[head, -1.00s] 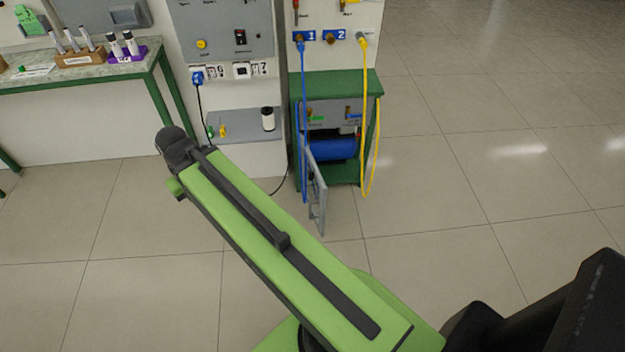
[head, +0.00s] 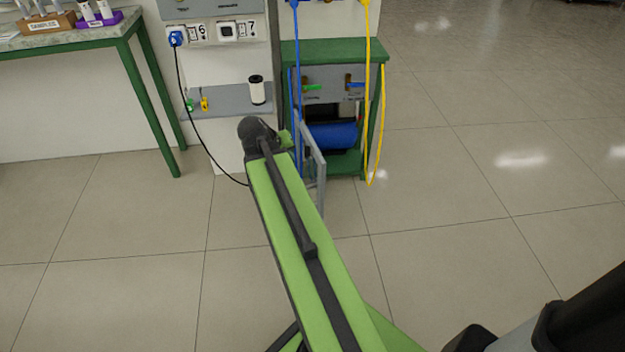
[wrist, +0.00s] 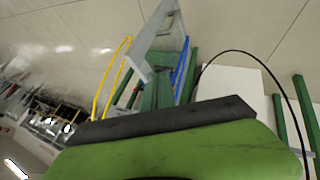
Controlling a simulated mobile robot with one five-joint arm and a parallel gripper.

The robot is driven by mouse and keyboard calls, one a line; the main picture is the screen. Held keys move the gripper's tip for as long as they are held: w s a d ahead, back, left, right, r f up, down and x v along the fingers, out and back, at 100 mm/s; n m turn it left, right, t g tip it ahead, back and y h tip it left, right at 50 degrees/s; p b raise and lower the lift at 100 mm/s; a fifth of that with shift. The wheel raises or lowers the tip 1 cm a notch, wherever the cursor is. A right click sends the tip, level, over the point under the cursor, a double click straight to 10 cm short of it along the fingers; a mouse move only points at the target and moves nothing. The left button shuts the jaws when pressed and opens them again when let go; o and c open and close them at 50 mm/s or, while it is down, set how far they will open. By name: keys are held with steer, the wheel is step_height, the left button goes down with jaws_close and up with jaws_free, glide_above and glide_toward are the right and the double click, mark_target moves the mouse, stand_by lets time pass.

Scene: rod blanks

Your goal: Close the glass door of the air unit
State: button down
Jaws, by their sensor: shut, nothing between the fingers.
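The air unit (head: 333,50) is a green cabinet with a grey valve panel and a blue cylinder inside its lower opening. Its glass door (head: 320,185), a grey frame around a clear pane, stands open, swung outward from the left side of the opening. In the wrist view the door (wrist: 146,47) rises above my gripper (wrist: 160,122), slanted. My gripper is shut and empty. In the head view only a small green part of it shows at the arm's end, just left of the door; the arm hides the rest. I cannot tell whether it touches the door.
A blue hose (head: 297,95) hangs by the door, and a yellow hose (head: 369,90) loops down the cabinet's right side. A black cable (head: 181,100) runs from a blue plug to the floor. A green-legged table (head: 130,75) stands left. The tiled floor (head: 480,230) at right is clear.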

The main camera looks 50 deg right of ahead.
steer(key=d, duration=0.1)
steer(key=b, duration=0.8)
glide_toward(317, 162)
steer(key=shift+s+x, duration=0.1)
steer(key=shift+x, duration=0.95)
steer(key=shift+s+x, duration=0.15)
steer(key=shift+x, duration=0.85)
steer(key=shift+w+f, duration=0.1)
